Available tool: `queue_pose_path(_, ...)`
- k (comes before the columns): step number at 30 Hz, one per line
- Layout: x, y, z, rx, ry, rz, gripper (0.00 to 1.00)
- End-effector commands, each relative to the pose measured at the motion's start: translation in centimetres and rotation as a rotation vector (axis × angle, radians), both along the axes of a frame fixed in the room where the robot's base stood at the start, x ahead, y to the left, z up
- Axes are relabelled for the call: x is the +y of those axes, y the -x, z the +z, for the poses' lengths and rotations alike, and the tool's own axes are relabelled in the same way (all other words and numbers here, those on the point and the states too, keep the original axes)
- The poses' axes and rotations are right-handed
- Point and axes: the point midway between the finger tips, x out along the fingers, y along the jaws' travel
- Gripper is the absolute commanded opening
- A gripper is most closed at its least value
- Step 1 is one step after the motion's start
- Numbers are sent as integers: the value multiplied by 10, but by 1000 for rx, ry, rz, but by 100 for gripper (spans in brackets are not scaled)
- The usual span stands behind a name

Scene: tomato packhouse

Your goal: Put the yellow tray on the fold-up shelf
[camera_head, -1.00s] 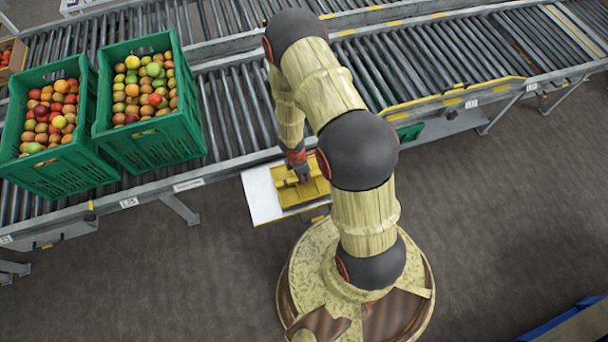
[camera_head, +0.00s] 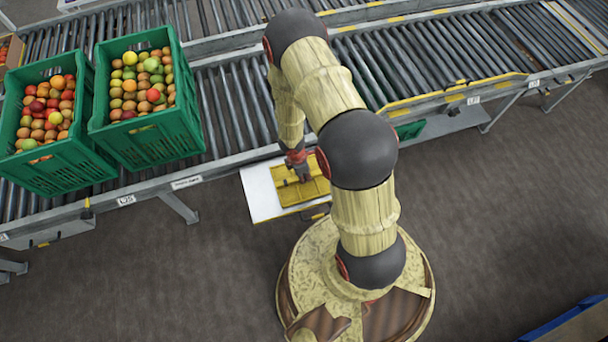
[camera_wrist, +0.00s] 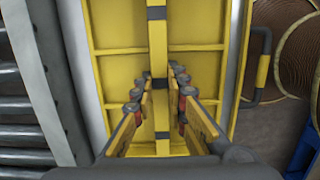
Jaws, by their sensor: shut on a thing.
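The yellow tray (camera_head: 290,194) is a shallow, ribbed tray with a raised bar along its middle. A strip of the shelf's white top is bare at left. My gripper (camera_wrist: 160,108) points down and is shut on the tray's central bar (camera_wrist: 158,60), with one finger on each side. My arm hides part of the tray in the head view. I cannot tell whether the tray's underside touches the shelf.
The roller conveyor (camera_head: 235,110) runs behind the shelf. Two green crates of fruit, one at far left (camera_head: 50,172) and one beside it (camera_head: 150,150), stand on it. The grey floor in front is clear at left. A blue-edged object (camera_head: 570,322) is at lower right.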

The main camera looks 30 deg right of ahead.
Motion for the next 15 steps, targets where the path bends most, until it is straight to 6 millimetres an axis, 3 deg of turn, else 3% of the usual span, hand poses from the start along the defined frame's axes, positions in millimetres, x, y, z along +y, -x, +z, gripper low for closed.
queue_pose_path(9, 0, 0, -6, 0, 0, 0, 0)
queue_pose_path(10, 0, 0, -6, 0, 0, 0, 15)
queue_pose_path(15, 0, 0, -6, 0, 0, 0, 25)
